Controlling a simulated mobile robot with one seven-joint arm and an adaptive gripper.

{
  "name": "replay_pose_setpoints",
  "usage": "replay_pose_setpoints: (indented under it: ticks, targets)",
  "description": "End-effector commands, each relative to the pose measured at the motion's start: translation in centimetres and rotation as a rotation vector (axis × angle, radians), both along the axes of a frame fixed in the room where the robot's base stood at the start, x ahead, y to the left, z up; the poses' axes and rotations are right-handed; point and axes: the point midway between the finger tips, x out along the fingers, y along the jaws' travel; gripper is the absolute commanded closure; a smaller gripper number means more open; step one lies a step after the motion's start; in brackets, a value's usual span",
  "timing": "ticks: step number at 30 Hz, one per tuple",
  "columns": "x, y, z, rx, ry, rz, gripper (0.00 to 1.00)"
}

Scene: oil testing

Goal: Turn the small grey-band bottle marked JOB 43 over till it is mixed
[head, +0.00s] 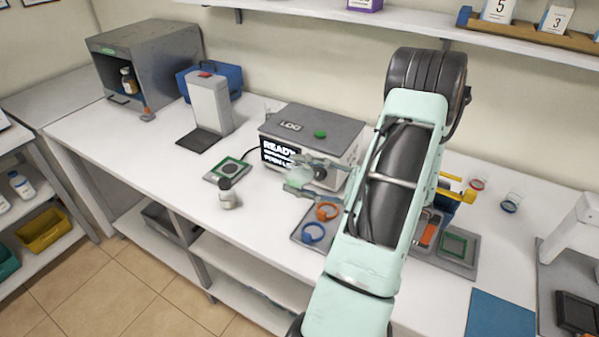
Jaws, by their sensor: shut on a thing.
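My gripper (299,179) reaches in from the right, in front of the grey instrument box. Its fingers are shut on a small pale greenish bottle (297,177), held above the bench. The bottle's band and any JOB 43 marking are too small and partly covered to read, and I cannot tell its exact tilt. Another small whitish bottle with a dark cap (228,196) stands upright on the bench to the left, apart from my gripper. Its marking cannot be read either.
The instrument box (318,130) shows READY. A green-edged pad (228,169), a grey dispenser stand (209,103) and an open metal cabinet (147,62) stand left. A tray (300,236) with orange and blue rings is below my gripper. The bench's front-left is clear.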

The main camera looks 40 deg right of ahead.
Motion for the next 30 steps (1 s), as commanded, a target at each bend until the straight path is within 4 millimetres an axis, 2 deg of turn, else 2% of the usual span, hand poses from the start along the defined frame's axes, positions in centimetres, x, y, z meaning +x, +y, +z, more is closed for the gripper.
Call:
replay_pose_setpoints:
  ticks: [6, 16, 19, 27, 30]
  targets:
    - [-0.01, 0.01, 0.05, 0.201, 0.087, 0.000, 0.86]
    - [0.03, 0.01, 0.06, 0.212, 0.094, 0.001, 0.86]
    - [0.05, -0.03, 0.12, 0.141, 0.063, 0.000, 0.86]
    - [0.04, -0.05, 0.14, -0.218, -0.096, -0.001, 0.86]
    - [0.02, 0.01, 0.10, -0.300, -0.134, 0.001, 0.86]
